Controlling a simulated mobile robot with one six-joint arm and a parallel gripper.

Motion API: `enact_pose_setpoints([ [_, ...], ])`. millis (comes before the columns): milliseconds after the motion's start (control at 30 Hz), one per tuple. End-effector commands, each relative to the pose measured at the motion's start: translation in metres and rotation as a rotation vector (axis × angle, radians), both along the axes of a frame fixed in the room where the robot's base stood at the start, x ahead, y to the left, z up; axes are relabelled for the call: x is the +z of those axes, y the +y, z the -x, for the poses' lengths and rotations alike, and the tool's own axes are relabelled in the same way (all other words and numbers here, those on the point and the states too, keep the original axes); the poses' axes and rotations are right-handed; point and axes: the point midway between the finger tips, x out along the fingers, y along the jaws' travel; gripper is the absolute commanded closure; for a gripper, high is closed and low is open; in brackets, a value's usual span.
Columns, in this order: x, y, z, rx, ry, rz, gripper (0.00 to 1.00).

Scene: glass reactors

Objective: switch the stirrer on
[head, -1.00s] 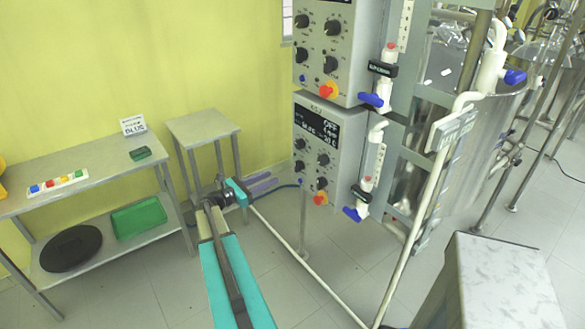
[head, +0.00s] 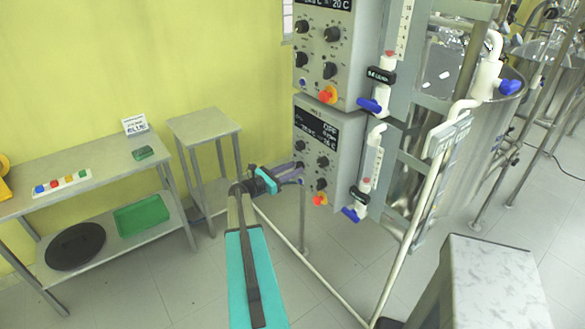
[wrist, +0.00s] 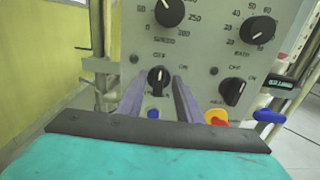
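The lower grey control box (head: 345,140) has a dark display that reads OFF on its top line. In the wrist view, a small black switch knob (wrist: 158,77) sits below the large speed knob (wrist: 170,10). Its white mark points up towards OFF, with ON to the right. My gripper (wrist: 160,84) is open, its two purple fingers pointing at the panel on either side of this knob. Whether they touch it I cannot tell. In the head view, my gripper (head: 294,171) is at the box's lower left, and its fingers hide that knob.
A red-yellow emergency button (wrist: 216,118) and another black switch (wrist: 235,92) are right of my fingers. A blue-handled valve (head: 352,215) hangs beside the box. A similar box (head: 322,50) is above. A small table (head: 203,125) stands behind left.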

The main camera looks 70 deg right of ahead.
Motion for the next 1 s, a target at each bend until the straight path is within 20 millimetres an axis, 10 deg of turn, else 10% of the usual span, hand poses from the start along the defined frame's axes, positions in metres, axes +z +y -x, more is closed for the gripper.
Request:
enact_pose_setpoints([
  [300,-0.0003,-0.0015,0.0012,0.000,0.000,0.000,0.68],
  [500,-0.0003,-0.0013,0.0013,-0.001,0.000,0.000,1.00],
  [1000,-0.0026,0.0001,0.0016,-0.002,-0.029,0.019,1.00],
])
